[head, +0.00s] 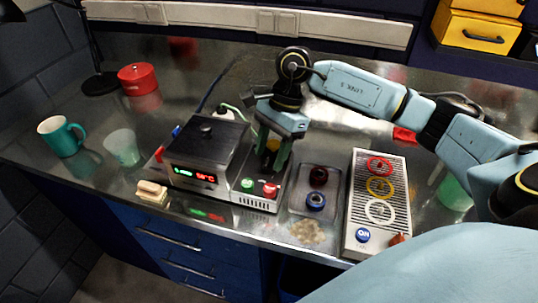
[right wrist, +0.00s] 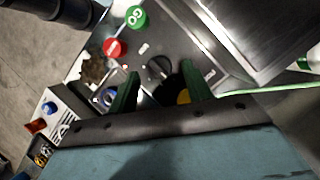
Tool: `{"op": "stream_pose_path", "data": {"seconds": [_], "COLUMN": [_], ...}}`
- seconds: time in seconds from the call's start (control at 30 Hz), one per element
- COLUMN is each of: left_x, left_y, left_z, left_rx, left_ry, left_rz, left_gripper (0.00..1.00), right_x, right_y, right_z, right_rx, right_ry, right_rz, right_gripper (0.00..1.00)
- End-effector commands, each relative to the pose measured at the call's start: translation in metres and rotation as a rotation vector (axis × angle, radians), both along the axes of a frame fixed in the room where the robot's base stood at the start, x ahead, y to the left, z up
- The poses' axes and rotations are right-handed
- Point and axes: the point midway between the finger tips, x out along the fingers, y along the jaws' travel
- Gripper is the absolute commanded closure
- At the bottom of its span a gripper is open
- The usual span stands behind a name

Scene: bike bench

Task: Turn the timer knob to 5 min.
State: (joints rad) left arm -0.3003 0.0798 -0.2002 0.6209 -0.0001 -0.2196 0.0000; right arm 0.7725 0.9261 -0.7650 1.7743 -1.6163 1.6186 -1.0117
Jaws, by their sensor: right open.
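The machine with the timer is a metal box with a dark lid (head: 207,137) and a lit green and red display (head: 195,173). In the right wrist view a round black knob (right wrist: 159,66) sits on its grey panel, close to the tips of my right gripper (right wrist: 160,84). In the head view the right gripper (head: 274,160) points down over the panel with green fingers apart, and it hides the knob. The knob's setting is too small to read. A green GO button (right wrist: 135,17) and a red button (right wrist: 113,48) are beside the knob. My left gripper is not in view.
A tray (head: 300,207) with dark and blue rings and a grey panel (head: 352,215) with coloured rings stand right of the machine. A teal mug (head: 60,136), a clear cup (head: 122,147) and a brush (head: 151,192) are on the left.

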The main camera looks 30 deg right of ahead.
Motion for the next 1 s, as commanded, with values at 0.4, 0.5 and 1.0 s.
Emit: {"op": "stream_pose_path", "data": {"seconds": [0.4, 0.5, 1.0], "left_x": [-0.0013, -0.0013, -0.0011], "left_y": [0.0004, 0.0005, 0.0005], "left_z": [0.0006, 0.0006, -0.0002], "left_rx": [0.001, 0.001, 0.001], "left_ry": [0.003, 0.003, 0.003], "left_rz": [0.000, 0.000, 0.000], "left_gripper": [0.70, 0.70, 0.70], "right_x": [-0.0018, -0.0018, -0.0020], "right_y": [0.0059, 0.0058, 0.0057], "right_z": [-0.0155, -0.0154, -0.0152], "right_rx": [-0.001, -0.001, -0.001], "right_ry": [0.000, 0.000, 0.001], "right_rz": [-0.001, -0.001, -0.013], "right_gripper": [0.51, 0.54, 0.95]}}
